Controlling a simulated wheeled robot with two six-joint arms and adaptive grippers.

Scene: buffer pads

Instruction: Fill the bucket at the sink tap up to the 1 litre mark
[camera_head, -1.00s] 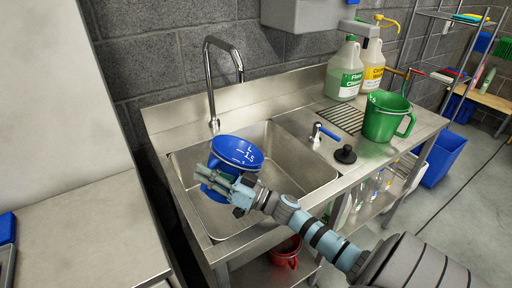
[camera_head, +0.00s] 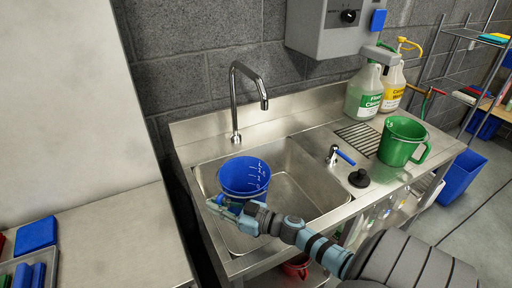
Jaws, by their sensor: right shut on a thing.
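The blue bucket (camera_head: 245,176) is upright in the left part of the steel sink (camera_head: 300,190), with white level marks inside its wall. I see no water in it. My right gripper (camera_head: 226,204) is shut on the bucket at its near left side; the exact grip is partly hidden. The tap (camera_head: 236,95) arches up behind the sink, and its spout end hangs above and behind the bucket. No stream shows. The tap lever (camera_head: 342,156) with a blue handle stands on the counter right of the basin. My left gripper is not in view.
A black plug (camera_head: 358,178) and a green jug (camera_head: 402,140) stand on the right counter near a drain grating (camera_head: 360,138). A green-labelled bottle (camera_head: 364,92) and a yellow-labelled bottle (camera_head: 393,85) stand behind. A grey wall box (camera_head: 335,25) hangs above.

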